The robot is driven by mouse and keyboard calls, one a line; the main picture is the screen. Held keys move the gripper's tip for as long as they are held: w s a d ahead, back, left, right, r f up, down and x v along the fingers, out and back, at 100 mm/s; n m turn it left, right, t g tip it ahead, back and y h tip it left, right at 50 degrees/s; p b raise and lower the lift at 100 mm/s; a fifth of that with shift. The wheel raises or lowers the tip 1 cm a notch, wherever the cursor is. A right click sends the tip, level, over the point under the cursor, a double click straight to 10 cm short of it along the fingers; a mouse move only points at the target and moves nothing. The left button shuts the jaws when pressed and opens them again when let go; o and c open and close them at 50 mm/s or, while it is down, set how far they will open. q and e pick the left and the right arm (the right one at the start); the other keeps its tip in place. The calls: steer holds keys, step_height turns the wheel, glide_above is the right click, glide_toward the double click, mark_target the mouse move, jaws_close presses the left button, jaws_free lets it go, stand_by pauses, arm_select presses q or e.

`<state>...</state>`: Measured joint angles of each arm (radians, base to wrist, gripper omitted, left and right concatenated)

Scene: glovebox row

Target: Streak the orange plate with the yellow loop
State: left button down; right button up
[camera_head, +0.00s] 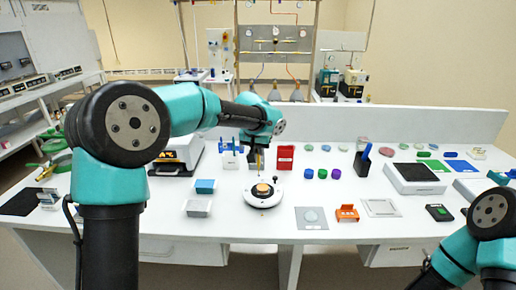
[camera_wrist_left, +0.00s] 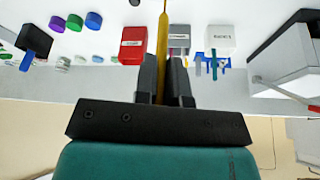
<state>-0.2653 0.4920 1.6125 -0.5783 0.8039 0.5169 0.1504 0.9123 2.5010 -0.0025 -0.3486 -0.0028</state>
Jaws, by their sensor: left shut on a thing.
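My left gripper (camera_head: 259,143) is shut on the yellow loop (camera_head: 258,161), a thin upright stick in the head view. The orange plate (camera_head: 263,189) sits on a round white turntable (camera_head: 250,199) below the gripper. The loop's lower end is over or close to the plate; I cannot tell whether it touches. The plate is outside the left wrist view. My right gripper is out of view; only arm links show at the lower right.
A red box (camera_head: 285,158) and a white rack with blue tools (camera_head: 231,160) stand behind the turntable. Blue and grey boxes (camera_head: 199,208) lie left of it. Right of it are a grey square pad (camera_head: 311,218), an orange holder (camera_head: 347,213) and several coloured caps (camera_head: 322,173).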

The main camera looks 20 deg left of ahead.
mark_target(258, 163)
arm_select(q)
steer(key=shift+f, duration=2.5)
steer(key=c, duration=1.7)
jaws_free()
steer(key=shift+c, duration=0.2)
jaws_close()
steer(key=shift+f, duration=0.35)
steer(key=shift+w+d, duration=0.2)
steer(key=shift+d, duration=0.55)
steer(key=shift+w+d, duration=0.15)
steer(key=shift+d, duration=0.6)
steer(key=shift+w+a, duration=0.1)
steer(key=shift+w, duration=0.3)
stand_by(0.5)
